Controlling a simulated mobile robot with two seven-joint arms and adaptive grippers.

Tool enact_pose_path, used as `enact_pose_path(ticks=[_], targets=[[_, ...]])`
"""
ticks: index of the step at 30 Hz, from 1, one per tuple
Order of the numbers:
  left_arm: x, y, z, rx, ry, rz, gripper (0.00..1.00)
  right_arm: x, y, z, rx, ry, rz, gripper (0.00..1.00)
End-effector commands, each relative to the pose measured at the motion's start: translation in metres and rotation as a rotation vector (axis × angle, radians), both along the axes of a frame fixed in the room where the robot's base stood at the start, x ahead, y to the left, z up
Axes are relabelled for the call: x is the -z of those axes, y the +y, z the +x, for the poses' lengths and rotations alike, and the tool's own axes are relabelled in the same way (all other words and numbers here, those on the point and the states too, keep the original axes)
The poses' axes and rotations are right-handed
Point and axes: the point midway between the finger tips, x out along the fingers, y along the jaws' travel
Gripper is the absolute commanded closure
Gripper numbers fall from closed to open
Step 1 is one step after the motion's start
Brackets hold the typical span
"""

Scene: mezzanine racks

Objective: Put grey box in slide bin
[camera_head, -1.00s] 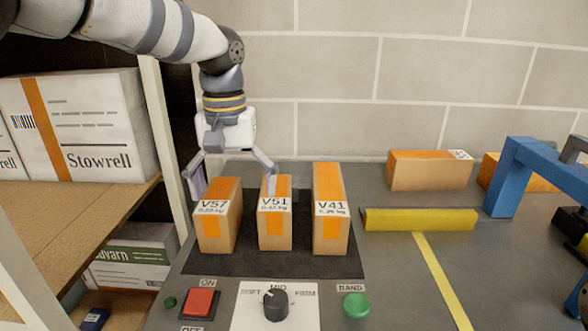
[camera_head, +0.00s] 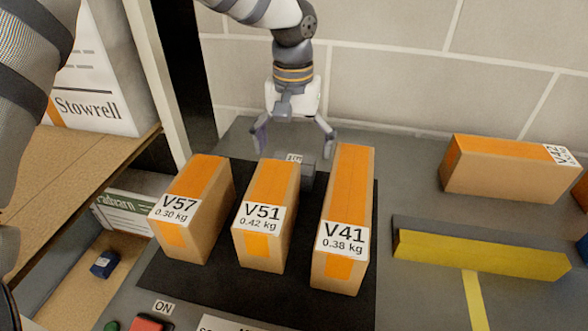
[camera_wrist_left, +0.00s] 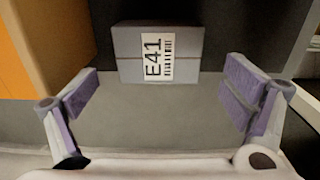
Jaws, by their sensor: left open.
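The grey box (camera_head: 308,172) is small and stands behind the gap between cartons V51 and V41, which partly hide it. In the left wrist view the grey box (camera_wrist_left: 185,45) shows a white label reading E41, ahead of the fingers. My left gripper (camera_head: 294,148) is open and empty, pointing down beside the box on its wall side. In the left wrist view its fingers (camera_wrist_left: 163,78) are spread wider than the box, with grey surface between them. They do not appear to touch it. I cannot make out a slide bin. My right gripper is not in view.
Cartons V57 (camera_head: 197,205), V51 (camera_head: 268,210) and V41 (camera_head: 345,215) stand in a row on a black mat (camera_head: 205,272). A yellow bar (camera_head: 480,257) and another carton (camera_head: 505,170) are to the right. A wooden shelf (camera_head: 100,150) is at left; a block wall closes the back.

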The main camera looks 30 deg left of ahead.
Motion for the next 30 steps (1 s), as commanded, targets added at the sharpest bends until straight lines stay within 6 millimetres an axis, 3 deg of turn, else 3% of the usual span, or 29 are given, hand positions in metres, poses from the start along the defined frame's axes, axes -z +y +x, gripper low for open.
enact_pose_path(ticks=[4,12,19,23,28,30], targets=[[0.029,-0.001,0.0,-0.001,0.005,0.0,0.06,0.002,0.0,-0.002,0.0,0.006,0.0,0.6],[0.034,-0.001,0.001,0.0,-0.001,0.0,0.06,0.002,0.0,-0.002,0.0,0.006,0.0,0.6],[0.034,-0.001,0.001,0.0,0.0,0.0,0.56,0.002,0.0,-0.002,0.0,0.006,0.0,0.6],[0.034,-0.001,0.001,0.0,0.0,0.0,0.63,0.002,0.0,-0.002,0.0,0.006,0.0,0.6],[0.033,-0.001,0.001,-0.001,0.0,0.0,0.63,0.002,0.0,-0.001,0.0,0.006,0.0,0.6],[0.024,-0.001,0.002,-0.001,-0.003,0.001,0.63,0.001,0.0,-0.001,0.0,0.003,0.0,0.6]])
